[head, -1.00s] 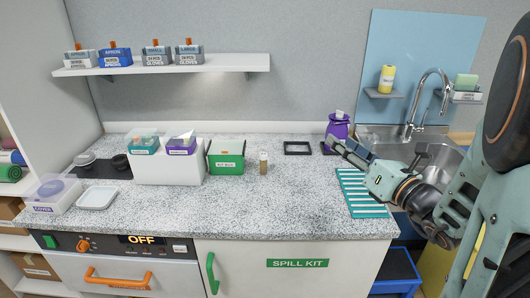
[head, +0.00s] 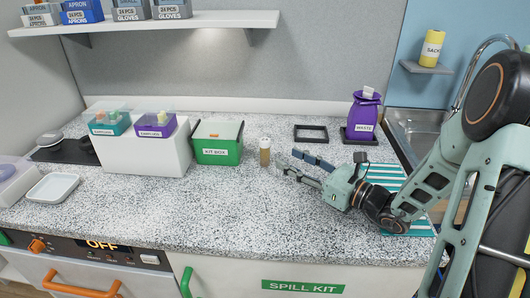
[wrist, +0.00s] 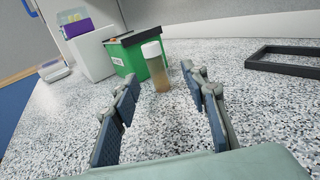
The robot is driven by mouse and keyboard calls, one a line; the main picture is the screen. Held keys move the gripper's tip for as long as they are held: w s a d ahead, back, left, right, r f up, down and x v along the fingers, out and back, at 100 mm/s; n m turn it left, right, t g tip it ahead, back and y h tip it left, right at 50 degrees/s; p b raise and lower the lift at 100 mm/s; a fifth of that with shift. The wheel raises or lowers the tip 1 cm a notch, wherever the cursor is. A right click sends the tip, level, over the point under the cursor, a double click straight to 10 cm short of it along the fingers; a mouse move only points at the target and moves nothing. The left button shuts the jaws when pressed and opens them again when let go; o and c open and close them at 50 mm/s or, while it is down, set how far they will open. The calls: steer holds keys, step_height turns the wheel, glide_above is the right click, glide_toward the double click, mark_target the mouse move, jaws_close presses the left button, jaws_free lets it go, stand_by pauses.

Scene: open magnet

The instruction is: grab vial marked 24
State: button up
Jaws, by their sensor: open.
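A small vial (head: 265,152) with a white cap and brownish contents stands upright on the speckled counter, just right of the green kit box. In the wrist view the vial (wrist: 155,68) stands ahead, between the two fingers and beyond their tips. No number can be read on it. My gripper (head: 292,163) is open and empty, low over the counter to the right of the vial, with its fingers pointing left towards it. In the wrist view the open fingers (wrist: 160,85) frame bare counter, apart from the vial.
The green kit box (head: 217,142) stands close to the vial's left. A white stand (head: 145,158) holds sample boxes farther left. A black square frame (head: 311,134) lies behind my gripper, and a purple waste container (head: 363,115) stands back right. The front counter is clear.

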mark_target(269, 149)
steer(key=x, duration=0.3)
steer(key=shift+w+a, duration=0.1)
steer(key=shift+a, duration=0.2)
steer(key=x, duration=0.3)
steer(key=r+x, duration=0.1)
steer(key=shift+a, duration=0.6)
steer(key=shift+w+a, duration=0.2)
steer(key=shift+a, duration=0.05)
steer(key=shift+c, duration=0.2)
jaws_close()
